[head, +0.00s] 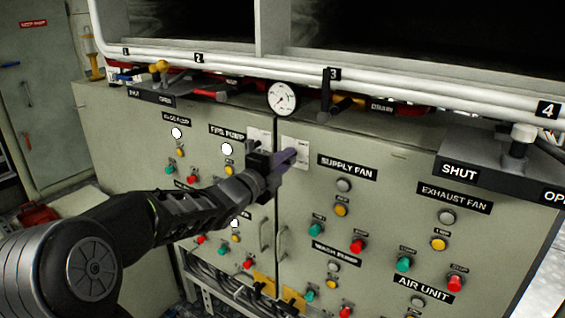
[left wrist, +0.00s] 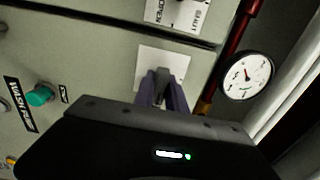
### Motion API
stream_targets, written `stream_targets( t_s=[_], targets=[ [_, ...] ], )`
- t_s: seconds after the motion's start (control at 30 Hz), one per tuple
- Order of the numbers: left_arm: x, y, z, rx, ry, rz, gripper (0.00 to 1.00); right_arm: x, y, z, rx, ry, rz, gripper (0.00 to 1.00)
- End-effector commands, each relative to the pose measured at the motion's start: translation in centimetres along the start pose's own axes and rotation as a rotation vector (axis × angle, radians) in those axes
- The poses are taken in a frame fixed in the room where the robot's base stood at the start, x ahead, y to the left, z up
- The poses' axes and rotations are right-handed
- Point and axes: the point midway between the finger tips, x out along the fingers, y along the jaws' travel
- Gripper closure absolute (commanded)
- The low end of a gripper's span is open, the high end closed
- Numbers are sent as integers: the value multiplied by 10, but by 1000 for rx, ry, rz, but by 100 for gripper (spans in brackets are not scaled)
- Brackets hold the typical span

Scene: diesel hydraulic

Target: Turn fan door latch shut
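The fan door latch has a pale plate (head: 301,143) at the top inner corner of the supply fan door. My left gripper (head: 287,158) reaches it from the left in the head view, and its fingers cover the latch handle there. In the left wrist view, the purple fingers (left wrist: 163,92) are close together on either side of a grey latch handle (left wrist: 162,76), in front of its plate (left wrist: 169,58). They look closed on it. The fingers and handle hide part of the plate, and I cannot read its markings. My right gripper is in neither view.
The neighbouring fire pump door has its own latch plate (head: 259,135), marked open and shut in the left wrist view (left wrist: 190,14). A round gauge (head: 282,98) sits just above. Door handles (head: 283,243), buttons and lamps stand out from the panels.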

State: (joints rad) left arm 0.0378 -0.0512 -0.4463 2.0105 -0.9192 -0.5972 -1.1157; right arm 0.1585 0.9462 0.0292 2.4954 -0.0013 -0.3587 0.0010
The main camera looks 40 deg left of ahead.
Motion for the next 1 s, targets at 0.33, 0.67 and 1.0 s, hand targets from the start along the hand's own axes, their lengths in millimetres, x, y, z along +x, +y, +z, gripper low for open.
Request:
stream_targets(
  t_s=[0.33, 0.67, 1.0],
  targets=[
    [0, 0, 0, 0, 0, 1, 100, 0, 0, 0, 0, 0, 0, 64],
    [0, 1, 0, -201, -1, 1, 100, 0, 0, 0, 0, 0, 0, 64],
    [0, 1, 0, -836, -1, 1, 100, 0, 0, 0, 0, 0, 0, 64]
  ],
)
